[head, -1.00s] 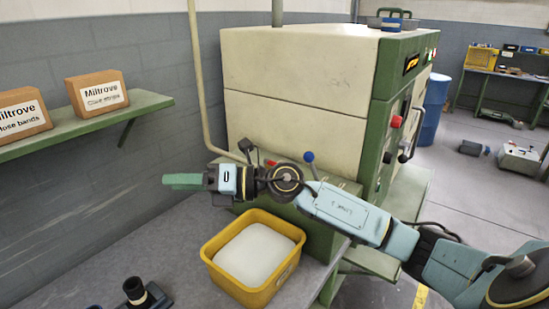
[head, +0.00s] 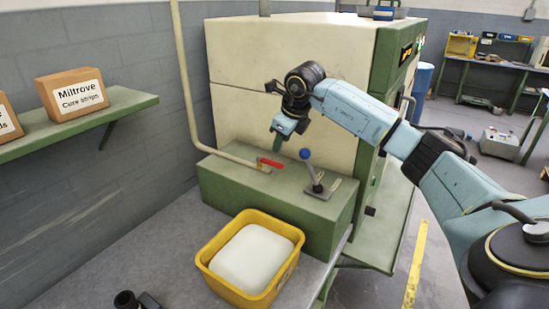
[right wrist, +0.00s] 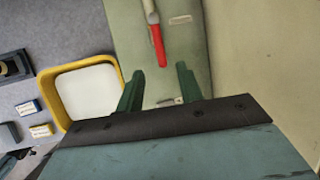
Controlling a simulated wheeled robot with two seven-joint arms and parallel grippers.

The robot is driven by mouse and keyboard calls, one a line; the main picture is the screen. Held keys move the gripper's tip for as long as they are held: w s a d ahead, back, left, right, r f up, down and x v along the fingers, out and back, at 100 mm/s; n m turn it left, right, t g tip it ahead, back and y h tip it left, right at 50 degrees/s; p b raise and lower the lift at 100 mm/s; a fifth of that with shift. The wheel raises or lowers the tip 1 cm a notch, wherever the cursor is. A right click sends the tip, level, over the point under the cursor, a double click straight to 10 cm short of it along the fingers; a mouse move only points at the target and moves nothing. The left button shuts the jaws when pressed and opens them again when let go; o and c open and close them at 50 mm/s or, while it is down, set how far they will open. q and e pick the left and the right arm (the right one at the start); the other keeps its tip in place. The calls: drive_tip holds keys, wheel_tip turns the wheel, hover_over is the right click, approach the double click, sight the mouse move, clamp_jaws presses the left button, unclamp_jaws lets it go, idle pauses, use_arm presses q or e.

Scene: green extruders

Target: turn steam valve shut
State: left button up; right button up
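The steam valve shows as a red handle (head: 270,162) at the end of a cream pipe (head: 232,153), above the green base of the machine. In the right wrist view the red handle (right wrist: 158,45) lies beyond my fingertips, toward the top, touching neither. My right gripper (head: 279,139) points down above and slightly right of the handle. Its two green fingers (right wrist: 160,86) are spread and hold nothing. A lever with a blue ball knob (head: 305,154) stands right of the valve. My left gripper is not in view.
A yellow bin (head: 208,270) with white material stands on the grey bench in front of the green base. The cream machine body (head: 240,105) rises behind the valve. A shelf (head: 130,107) with labelled boxes is at left. Small boxes (right wrist: 40,130) lie beside the bin.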

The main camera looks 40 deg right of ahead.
sight(274, 162)
drive_tip(key=x, duration=0.8)
drive_tip(key=shift+w+f, duration=0.15)
drive_tip(key=shift+f, duration=0.25)
clamp_jaws()
